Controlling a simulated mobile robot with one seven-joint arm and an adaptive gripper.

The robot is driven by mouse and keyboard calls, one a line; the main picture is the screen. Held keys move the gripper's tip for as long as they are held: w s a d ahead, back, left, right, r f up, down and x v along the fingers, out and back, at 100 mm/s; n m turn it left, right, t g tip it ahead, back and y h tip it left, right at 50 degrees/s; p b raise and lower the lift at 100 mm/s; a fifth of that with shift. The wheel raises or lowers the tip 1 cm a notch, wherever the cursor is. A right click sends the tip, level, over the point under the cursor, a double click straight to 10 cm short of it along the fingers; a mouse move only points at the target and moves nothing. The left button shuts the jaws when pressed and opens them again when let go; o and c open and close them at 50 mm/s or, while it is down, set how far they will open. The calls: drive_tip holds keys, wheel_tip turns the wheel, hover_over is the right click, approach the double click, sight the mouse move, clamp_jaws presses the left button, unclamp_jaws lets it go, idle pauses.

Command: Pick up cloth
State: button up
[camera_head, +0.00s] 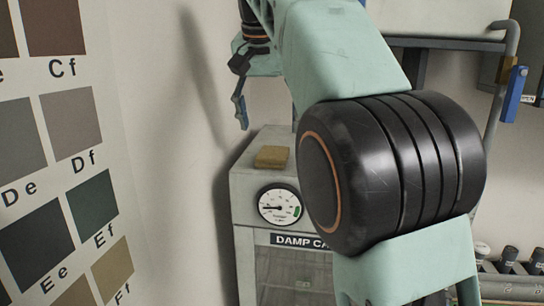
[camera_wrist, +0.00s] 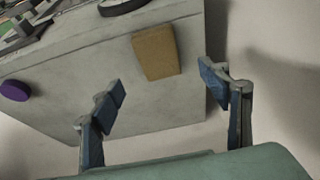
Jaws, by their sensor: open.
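The cloth looks like a small tan, folded pad (camera_head: 272,157) lying on top of the grey damp cabinet (camera_head: 262,210) in the head view. In the wrist view the tan cloth (camera_wrist: 157,53) lies flat near the edge of the cabinet top (camera_wrist: 70,85). My gripper (camera_wrist: 162,86) is open and empty, its two blue-padded fingers apart in the wrist view. In the head view my gripper (camera_head: 240,90) is above and left of the cloth, partly hidden by my arm.
A round gauge (camera_head: 279,205) is on the cabinet front above the "DAMP CA..." label. A wall with colour swatches (camera_head: 75,120) stands at the left. A purple round object (camera_wrist: 15,90) shows in the wrist view.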

sight(273, 152)
drive_tip(key=b+x, duration=0.1)
drive_tip(key=x, duration=0.7)
drive_tip(key=shift+d, duration=0.15)
drive_tip(key=shift+f, duration=0.2)
idle(0.4)
drive_tip(key=c, duration=1.3)
